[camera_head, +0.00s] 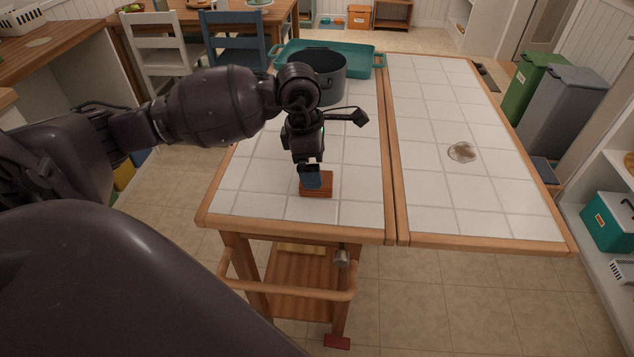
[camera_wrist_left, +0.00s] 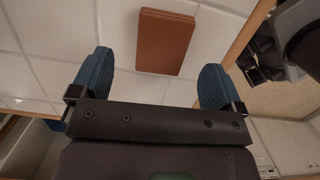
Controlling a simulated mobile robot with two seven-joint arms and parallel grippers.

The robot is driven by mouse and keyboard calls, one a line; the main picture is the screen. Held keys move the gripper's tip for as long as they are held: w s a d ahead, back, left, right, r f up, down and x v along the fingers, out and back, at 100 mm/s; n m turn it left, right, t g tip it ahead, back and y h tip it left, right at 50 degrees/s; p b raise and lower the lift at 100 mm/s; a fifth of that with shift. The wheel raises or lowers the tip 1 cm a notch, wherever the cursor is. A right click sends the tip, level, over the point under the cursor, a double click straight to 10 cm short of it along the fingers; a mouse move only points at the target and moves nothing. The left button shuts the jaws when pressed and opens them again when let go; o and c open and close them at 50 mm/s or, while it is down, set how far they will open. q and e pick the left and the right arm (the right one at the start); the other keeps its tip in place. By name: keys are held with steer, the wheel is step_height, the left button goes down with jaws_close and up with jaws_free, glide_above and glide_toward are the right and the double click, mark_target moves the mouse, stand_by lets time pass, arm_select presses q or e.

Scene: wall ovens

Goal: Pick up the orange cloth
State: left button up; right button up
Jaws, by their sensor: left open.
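The orange cloth (camera_head: 318,187) is a small folded rectangle lying flat on the white tiled top of the kitchen cart, near its front edge. In the left wrist view the cloth (camera_wrist_left: 165,42) shows as an orange-brown rectangle ahead of the fingers, between their lines. My left gripper (camera_head: 311,178) is just above the cloth in the head view and hides part of it. In the left wrist view my left gripper (camera_wrist_left: 155,85) has its two blue fingers wide apart with nothing between them. My right gripper is not in view.
A dark pot (camera_head: 325,75) and a teal tray (camera_head: 358,53) stand at the back of the cart (camera_head: 245,187). A round, see-through item (camera_head: 462,152) lies on the right leaf. The tiles right of the cloth are clear. Chairs (camera_head: 165,55) stand behind at left.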

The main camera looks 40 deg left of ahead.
arm_select(q)
steer(key=f, duration=0.3)
steer(key=shift+d+f, duration=0.3)
steer(key=shift+f, duration=0.2)
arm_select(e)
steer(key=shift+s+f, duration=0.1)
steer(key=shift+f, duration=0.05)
arm_select(q)
steer(key=c, duration=1)
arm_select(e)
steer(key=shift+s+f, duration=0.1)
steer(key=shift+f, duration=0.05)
arm_select(q)
steer(key=shift+r, duration=0.1)
step_height(320, 180, up, 20)
steer(key=p, duration=0.1)
steer(key=shift+p, duration=0.4)
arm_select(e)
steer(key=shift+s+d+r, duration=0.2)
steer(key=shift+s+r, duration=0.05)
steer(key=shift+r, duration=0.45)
